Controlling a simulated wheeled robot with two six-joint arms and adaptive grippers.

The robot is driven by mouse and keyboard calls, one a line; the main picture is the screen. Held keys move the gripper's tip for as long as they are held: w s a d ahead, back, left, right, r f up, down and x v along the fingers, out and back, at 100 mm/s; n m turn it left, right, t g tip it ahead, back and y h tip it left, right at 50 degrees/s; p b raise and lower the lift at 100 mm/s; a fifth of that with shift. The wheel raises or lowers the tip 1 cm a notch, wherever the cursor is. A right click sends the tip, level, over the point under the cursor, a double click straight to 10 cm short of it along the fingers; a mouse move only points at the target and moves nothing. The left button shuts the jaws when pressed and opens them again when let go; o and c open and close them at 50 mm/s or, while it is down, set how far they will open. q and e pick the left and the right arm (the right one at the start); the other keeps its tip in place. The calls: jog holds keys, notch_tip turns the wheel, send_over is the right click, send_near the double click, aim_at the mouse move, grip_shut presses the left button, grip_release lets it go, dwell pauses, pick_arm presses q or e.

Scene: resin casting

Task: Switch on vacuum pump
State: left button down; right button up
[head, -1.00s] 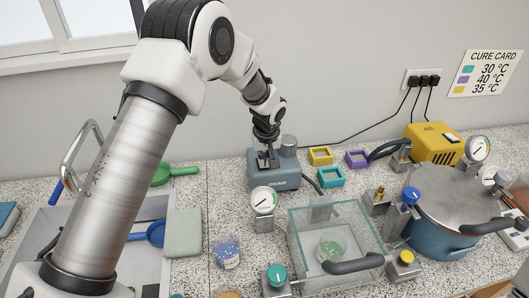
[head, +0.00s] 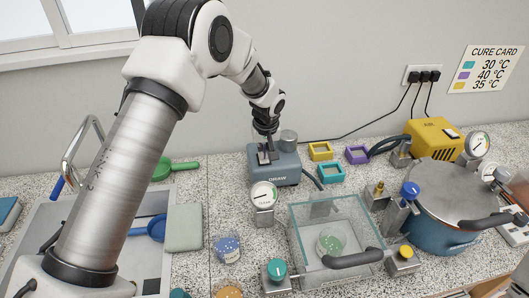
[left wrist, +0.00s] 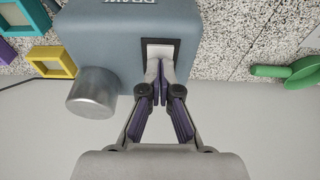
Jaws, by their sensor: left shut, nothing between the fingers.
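The vacuum pump is a blue-grey box (head: 287,171) marked DRAW with a metal cylinder on it, at the back of the counter. It fills the upper left of the left wrist view (left wrist: 105,35). My left gripper (head: 264,157) is over the pump's top, fingers together and empty. In the left wrist view its fingertips (left wrist: 160,72) are at a dark-framed rectangular switch plate (left wrist: 153,43). They cover part of it, so I cannot tell the switch's position or whether they touch it. I cannot make out my right gripper.
A gauge (head: 263,196) stands in front of the pump. A glass chamber (head: 305,235) and blue pot (head: 437,230) are to its right. Yellow (head: 320,150), purple (head: 357,154) and teal (head: 330,173) frames lie beside it. A sink (head: 110,245) is at left.

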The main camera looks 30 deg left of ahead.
aim_at(265, 161)
pick_arm(q)
jog(key=p+v, duration=0.2)
jog(key=v, duration=0.2)
jog(key=shift+w+a+r+p, duration=0.1)
jog(key=shift+w+r+p, duration=0.05)
jog(key=shift+r+p, duration=0.25)
jog(key=s+d+r+b, duration=0.2)
jog(key=s+r, duration=0.1)
jog(key=r, duration=0.5)
jog(key=shift+s+d+b, duration=0.35)
jog(key=shift+b, duration=0.05)
